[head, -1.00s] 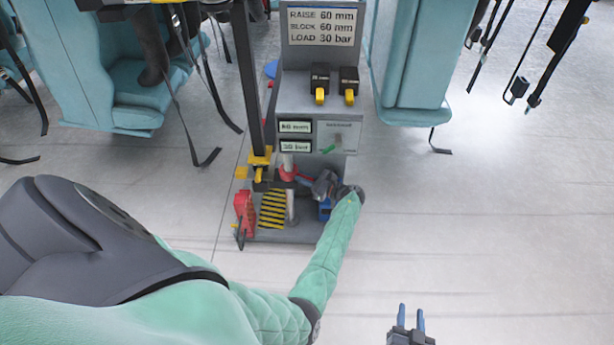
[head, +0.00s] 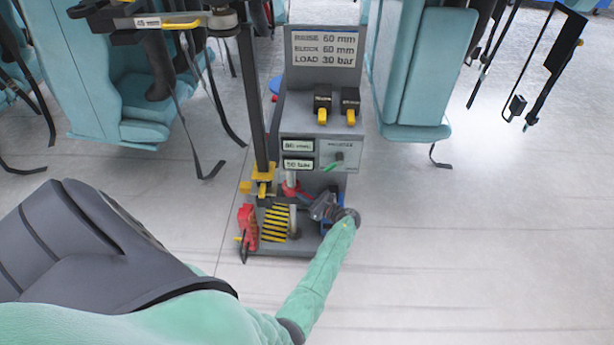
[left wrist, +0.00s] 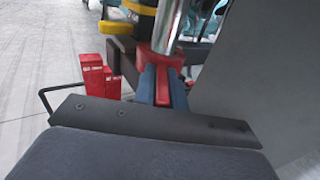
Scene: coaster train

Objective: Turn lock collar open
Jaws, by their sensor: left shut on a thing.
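The red lock collar (head: 290,190) sits around the upright silver rod (head: 293,219) low on the grey stand. In the left wrist view the collar (left wrist: 160,57) surrounds the shiny rod (left wrist: 168,28), and its red handle (left wrist: 163,88) points toward the camera. My left gripper (head: 306,195) reaches in from the right side of the rod. In the left wrist view its two blue fingers (left wrist: 163,80) are shut on the red handle, one on each side. The far side of the collar is hidden. My right gripper is not in view.
Red blocks (head: 247,227) stand left of the rod, with a yellow-black striped plate (head: 275,222) beside them. A dark mast with a yellow bracket (head: 262,178) rises close behind. The grey panel (head: 322,95) stands above. Floor to the right is clear.

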